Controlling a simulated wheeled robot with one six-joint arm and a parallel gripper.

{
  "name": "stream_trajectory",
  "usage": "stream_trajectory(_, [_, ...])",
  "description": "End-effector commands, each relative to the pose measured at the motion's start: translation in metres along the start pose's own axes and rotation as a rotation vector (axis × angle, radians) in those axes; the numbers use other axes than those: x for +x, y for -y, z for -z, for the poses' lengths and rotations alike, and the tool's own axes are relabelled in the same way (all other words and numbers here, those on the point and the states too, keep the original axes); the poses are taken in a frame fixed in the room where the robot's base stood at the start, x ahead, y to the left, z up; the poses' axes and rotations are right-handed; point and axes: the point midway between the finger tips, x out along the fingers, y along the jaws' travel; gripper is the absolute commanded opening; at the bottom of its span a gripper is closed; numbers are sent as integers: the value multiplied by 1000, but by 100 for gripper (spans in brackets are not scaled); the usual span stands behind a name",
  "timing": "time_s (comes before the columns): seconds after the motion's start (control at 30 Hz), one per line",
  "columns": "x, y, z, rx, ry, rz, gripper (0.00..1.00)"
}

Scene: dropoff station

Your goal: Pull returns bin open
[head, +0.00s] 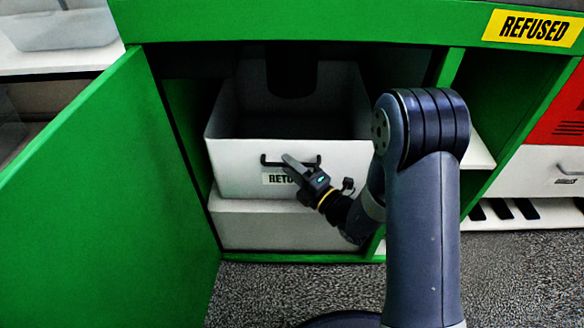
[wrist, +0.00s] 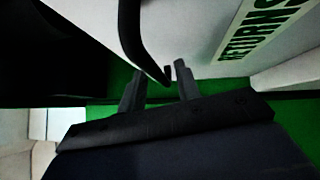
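The returns bin (head: 235,165) is a white, open-topped box inside the green cabinet. It has a black bar handle (head: 271,162) on its front and a label partly hidden by my gripper. My gripper (head: 290,160) is at the handle, in front of the bin. In the wrist view, my gripper (wrist: 160,78) has its two fingers apart, with the end of the black handle (wrist: 133,38) reaching between them, closer to the right finger. I cannot tell whether a finger touches it. The bin front with its "RETURNS" label (wrist: 262,28) is beyond the fingers.
A green door (head: 95,200) stands open at the left. A white box (head: 275,230) is under the bin, and a dark cylinder (head: 291,78) hangs over it. A "REFUSED" sign (head: 532,27) is at the upper right.

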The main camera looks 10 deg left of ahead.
Motion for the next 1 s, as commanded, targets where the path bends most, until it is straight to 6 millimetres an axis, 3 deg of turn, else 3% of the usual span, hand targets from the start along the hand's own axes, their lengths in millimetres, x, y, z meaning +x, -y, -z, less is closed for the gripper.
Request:
stream_trajectory(0.37, [0, 0, 0, 0, 0, 0, 1])
stream_trajectory(0.83, [-1, 0, 0, 1, 0, 1, 0])
stream_trajectory(1.0, [-10, 0, -6, 1, 2, 2, 0])
